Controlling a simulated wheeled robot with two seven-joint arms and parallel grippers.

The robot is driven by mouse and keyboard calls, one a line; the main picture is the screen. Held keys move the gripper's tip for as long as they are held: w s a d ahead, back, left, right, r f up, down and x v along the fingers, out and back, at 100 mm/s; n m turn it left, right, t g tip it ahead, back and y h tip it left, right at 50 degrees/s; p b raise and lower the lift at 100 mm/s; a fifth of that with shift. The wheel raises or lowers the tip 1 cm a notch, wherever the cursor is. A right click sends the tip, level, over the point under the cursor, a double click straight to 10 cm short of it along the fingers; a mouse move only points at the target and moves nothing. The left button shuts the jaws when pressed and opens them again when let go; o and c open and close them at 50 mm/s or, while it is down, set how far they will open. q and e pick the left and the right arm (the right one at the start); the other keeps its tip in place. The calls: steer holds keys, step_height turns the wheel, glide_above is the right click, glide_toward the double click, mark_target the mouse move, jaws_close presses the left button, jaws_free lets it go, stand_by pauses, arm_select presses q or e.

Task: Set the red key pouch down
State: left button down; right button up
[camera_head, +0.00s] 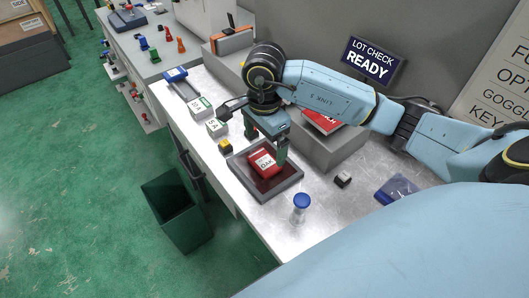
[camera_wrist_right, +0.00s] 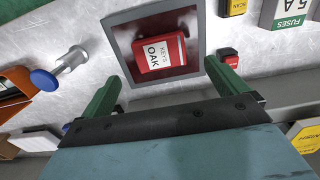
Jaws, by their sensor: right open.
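The red key pouch (camera_head: 264,163) lies in a shallow dark grey tray (camera_head: 291,183) on the metal bench. My left gripper is not in view.
A blue-capped post (camera_head: 300,205) stands close to the tray's front corner. A yellow scan button (camera_head: 225,146) and fuse boxes (camera_head: 203,108) are on the tray's far left. A small black block (camera_head: 343,180) and a blue packet (camera_head: 396,190) lie right. A green bin (camera_head: 177,212) stands below.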

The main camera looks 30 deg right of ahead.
mark_target(265, 161)
step_height(265, 161, up, 6)
stand_by(0.4)
